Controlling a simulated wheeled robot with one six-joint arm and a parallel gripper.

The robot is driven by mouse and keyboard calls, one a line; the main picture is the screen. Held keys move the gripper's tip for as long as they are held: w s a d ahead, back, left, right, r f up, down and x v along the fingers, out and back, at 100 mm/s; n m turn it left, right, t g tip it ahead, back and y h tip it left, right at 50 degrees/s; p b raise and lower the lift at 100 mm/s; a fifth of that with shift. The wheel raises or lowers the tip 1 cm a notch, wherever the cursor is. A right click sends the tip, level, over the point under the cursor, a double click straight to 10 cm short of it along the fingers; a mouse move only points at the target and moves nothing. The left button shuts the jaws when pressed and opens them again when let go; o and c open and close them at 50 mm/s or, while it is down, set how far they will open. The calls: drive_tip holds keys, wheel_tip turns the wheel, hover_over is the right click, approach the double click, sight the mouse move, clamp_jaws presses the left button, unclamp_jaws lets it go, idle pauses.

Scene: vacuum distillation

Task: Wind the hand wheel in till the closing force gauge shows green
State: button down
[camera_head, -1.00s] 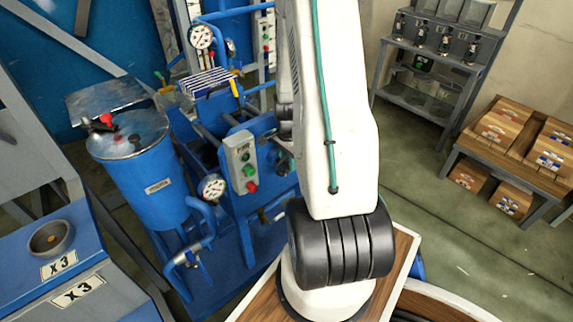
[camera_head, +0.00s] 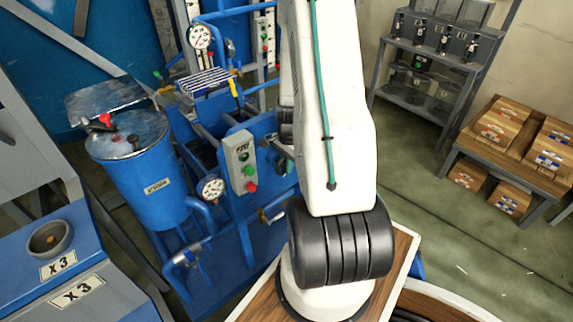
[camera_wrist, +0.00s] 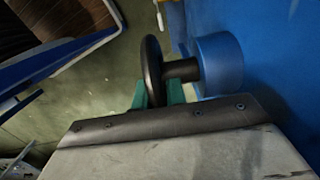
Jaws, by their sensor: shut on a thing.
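In the wrist view a dark hand wheel (camera_wrist: 152,68) stands edge-on, on a short dark shaft (camera_wrist: 182,69) that enters a blue round boss (camera_wrist: 218,64) on a blue panel. My gripper (camera_wrist: 158,95), with green fingers, is shut on the wheel's near rim. In the head view my white arm hides the gripper and the wheel. Two round white gauges show there, an upper one (camera_head: 200,36) and a lower one (camera_head: 211,189) on the blue machine. I cannot tell which is the closing force gauge, and their readings are too small to make out.
A blue drum (camera_head: 145,180) stands left of the machine. A grey button box (camera_head: 240,163) is on the machine's front. A blue bench with a grey bowl (camera_head: 50,238) is at lower left. Shelves and a table of boxes (camera_head: 515,140) stand right, with open green floor between.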

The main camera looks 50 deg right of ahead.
drive_tip(key=shift+f+y, duration=0.1)
drive_tip(key=shift+y, duration=0.9)
drive_tip(key=c, duration=1.4)
unclamp_jaws()
drive_tip(key=shift+c, duration=0.2)
drive_tip(key=shift+v, duration=3.9)
drive_tip(key=shift+s, duration=0.15)
